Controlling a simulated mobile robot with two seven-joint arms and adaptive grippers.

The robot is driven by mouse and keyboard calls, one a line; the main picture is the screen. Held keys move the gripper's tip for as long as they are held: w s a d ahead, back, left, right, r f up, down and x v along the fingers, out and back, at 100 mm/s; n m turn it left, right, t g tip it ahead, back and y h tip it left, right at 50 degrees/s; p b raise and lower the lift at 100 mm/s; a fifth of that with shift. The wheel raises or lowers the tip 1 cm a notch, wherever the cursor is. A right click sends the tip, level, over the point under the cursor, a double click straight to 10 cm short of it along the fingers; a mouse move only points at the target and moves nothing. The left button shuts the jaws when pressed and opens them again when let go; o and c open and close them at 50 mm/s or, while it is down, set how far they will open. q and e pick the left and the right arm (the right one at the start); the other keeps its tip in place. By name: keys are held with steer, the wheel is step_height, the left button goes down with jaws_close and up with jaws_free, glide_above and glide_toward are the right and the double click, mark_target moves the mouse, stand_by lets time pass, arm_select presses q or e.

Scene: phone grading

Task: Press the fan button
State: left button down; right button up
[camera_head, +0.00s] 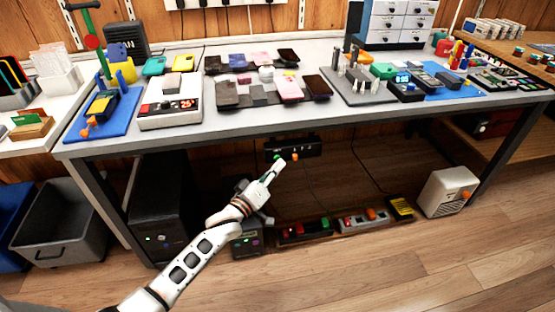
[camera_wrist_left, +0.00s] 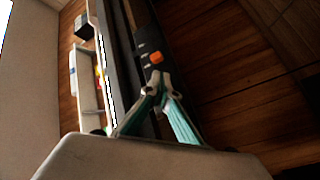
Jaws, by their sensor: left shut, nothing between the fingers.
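A black control box (camera_head: 293,147) hangs under the front edge of the workbench. It has a small orange button (camera_head: 295,157) on its lower front, which also shows in the left wrist view (camera_wrist_left: 156,57). I cannot read any label that marks it as the fan button. My left gripper (camera_head: 280,162) is shut and empty, reaching up to the box, its tips just left of the orange button in the head view. In the left wrist view its fingertips (camera_wrist_left: 158,78) meet just below the button in the picture; contact cannot be told. My right gripper is not in view.
The workbench (camera_head: 350,112) overhangs the arm and holds phones and devices. A black case (camera_head: 160,205) stands below at left. Several devices lie on the floor strip, and a white box (camera_head: 447,192) with an orange knob stands at right. The front floor is clear.

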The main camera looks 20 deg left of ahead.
arm_select(q)
steer(key=shift+w+a, duration=0.2)
steer(key=shift+w, duration=0.15)
stand_by(0.4)
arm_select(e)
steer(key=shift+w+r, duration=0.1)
arm_select(q)
steer(key=shift+s+d+p, duration=0.35)
steer(key=shift+s+d, duration=0.15)
steer(key=shift+s, duration=0.25)
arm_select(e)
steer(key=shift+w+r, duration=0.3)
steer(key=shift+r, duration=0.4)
